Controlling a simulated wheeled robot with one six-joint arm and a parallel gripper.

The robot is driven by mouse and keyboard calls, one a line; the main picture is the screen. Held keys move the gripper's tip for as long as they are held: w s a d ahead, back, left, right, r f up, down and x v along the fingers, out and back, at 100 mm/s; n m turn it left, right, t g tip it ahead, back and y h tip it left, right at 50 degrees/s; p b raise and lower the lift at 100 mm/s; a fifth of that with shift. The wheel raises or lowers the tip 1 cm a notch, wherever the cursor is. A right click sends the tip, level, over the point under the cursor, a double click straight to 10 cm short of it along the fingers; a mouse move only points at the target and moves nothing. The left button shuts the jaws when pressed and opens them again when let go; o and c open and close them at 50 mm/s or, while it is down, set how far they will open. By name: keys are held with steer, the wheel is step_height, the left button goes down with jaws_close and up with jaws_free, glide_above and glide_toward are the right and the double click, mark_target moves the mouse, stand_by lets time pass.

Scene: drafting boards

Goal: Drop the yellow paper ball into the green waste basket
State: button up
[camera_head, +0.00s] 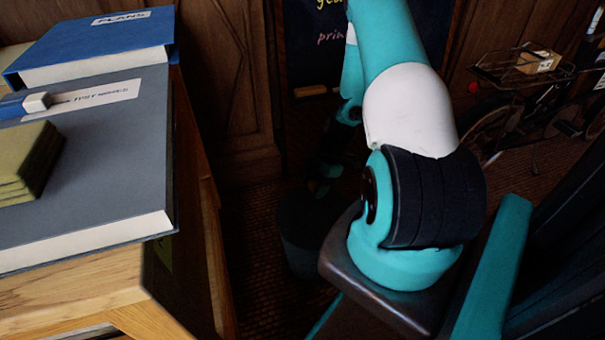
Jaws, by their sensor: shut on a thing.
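My teal and white arm rises in the middle of the view and bends down behind itself. Its far end, with my gripper (321,190), is small, dim and partly hidden by the arm's near part. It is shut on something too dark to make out. The yellow paper ball cannot be made out anywhere. A dark, round, bin-like shape (298,238) stands on the floor just below my gripper. It may be the green waste basket, but its colour is too dark to read. I cannot tell whether my gripper is over its opening.
At left, a wooden desk (75,294) bears a large grey book (110,190), a blue book (95,45) and a stack of olive pads (28,165). A chalkboard (310,50) stands at the back. A bicycle (490,115) stands at the back right. Dark floor lies between.

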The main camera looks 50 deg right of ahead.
steer(key=shift+s+d+f+n, duration=0.15)
steer(key=shift+s+d+n, duration=0.1)
steer(key=shift+d+n, duration=0.2)
step_height(320, 180, down, 6)
steer(key=b, duration=0.5)
steer(key=shift+w+a, duration=0.15)
steer(key=o, duration=1)
steer(key=shift+c, duration=0.2)
steer(key=shift+r, duration=0.2)
steer(key=p+v, duration=0.6)
steer(key=v, duration=1.1)
steer(key=shift+w, duration=0.2)
steer(key=shift+r, duration=0.1)
